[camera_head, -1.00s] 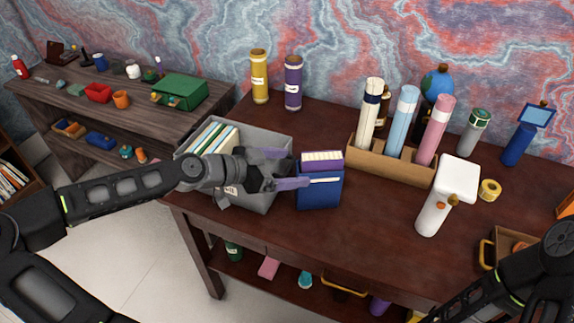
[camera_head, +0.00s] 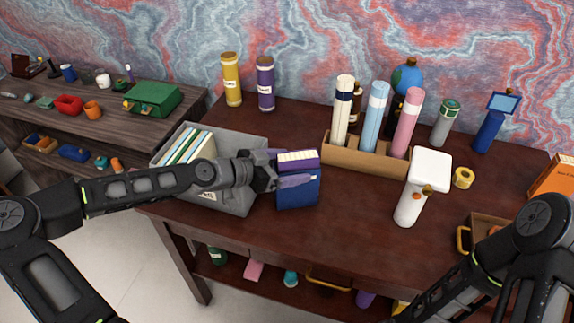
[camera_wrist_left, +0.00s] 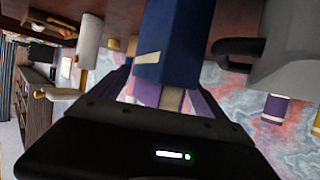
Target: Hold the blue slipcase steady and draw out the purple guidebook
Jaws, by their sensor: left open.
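The blue slipcase (camera_head: 298,194) stands upright on the desk, with the purple guidebook (camera_head: 299,166) inside it and its top and pale page edges sticking out above. My left gripper (camera_head: 300,168) is open, with one finger across the near face around the slipcase's upper edge. The other finger is mostly hidden behind the book. In the left wrist view the slipcase (camera_wrist_left: 172,40) and the guidebook (camera_wrist_left: 146,94) lie between the two spread fingers. Whether the fingers touch them I cannot tell. My right arm comes in at the lower right; its gripper is out of the picture.
A grey bin (camera_head: 236,196) with books stands close on the slipcase's left. A cardboard holder (camera_head: 372,160) with rolled tubes stands behind to the right. The desk in front of the slipcase is clear.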

